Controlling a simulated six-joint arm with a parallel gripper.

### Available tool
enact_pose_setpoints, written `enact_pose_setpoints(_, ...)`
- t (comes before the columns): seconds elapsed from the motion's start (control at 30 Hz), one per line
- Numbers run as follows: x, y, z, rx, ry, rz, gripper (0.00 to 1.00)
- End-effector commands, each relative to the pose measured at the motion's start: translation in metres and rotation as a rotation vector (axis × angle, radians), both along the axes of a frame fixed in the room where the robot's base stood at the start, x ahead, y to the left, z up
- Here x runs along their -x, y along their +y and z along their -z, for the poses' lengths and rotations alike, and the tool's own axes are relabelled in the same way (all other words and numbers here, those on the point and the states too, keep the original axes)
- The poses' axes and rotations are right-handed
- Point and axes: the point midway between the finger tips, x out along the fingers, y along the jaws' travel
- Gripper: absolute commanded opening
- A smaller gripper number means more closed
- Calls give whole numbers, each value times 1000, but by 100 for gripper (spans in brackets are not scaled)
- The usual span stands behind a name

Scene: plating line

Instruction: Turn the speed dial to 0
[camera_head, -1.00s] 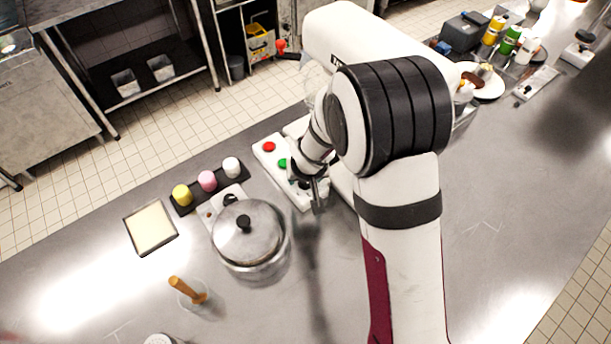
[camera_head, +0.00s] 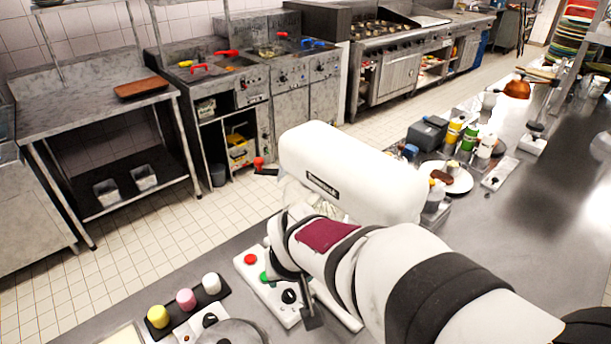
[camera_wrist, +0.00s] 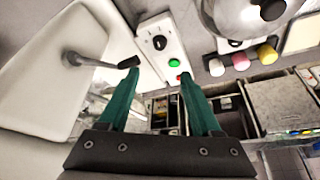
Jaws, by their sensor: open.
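The black speed dial (camera_head: 291,297) sits at the near end of a white control panel (camera_head: 272,290), beside a green button (camera_head: 264,277) and a red button (camera_head: 250,259). In the wrist view the dial (camera_wrist: 160,43) lies beyond my fingertips and shows a small white mark; its numbers are too small to read. My gripper (camera_wrist: 158,74) is open and empty, its two green fingers apart, with the green button (camera_wrist: 174,62) showing between the tips. The fingers appear apart from the dial. In the head view my arm hides most of the gripper.
A white mixer (camera_head: 350,175) stands behind my arm; a dark lever (camera_wrist: 100,62) reaches towards the left fingertip. A lidded pot (camera_wrist: 240,15) with another black knob (camera_wrist: 234,43) stands beside the panel, near yellow (camera_head: 158,316), pink (camera_head: 186,299) and white (camera_head: 212,283) pieces.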

Motion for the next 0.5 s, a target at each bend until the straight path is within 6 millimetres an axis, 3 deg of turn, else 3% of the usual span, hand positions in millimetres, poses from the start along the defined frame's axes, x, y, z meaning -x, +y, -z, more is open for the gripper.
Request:
enact_pose_setpoints(0.17, 0, 1, 1, 0, 3, 9, 65)
enact_pose_setpoints(0.4, 2, 26, 2, 6, 12, 338, 65)
enact_pose_setpoints(0.5, -1, 28, 6, 5, 1, 400, 65)
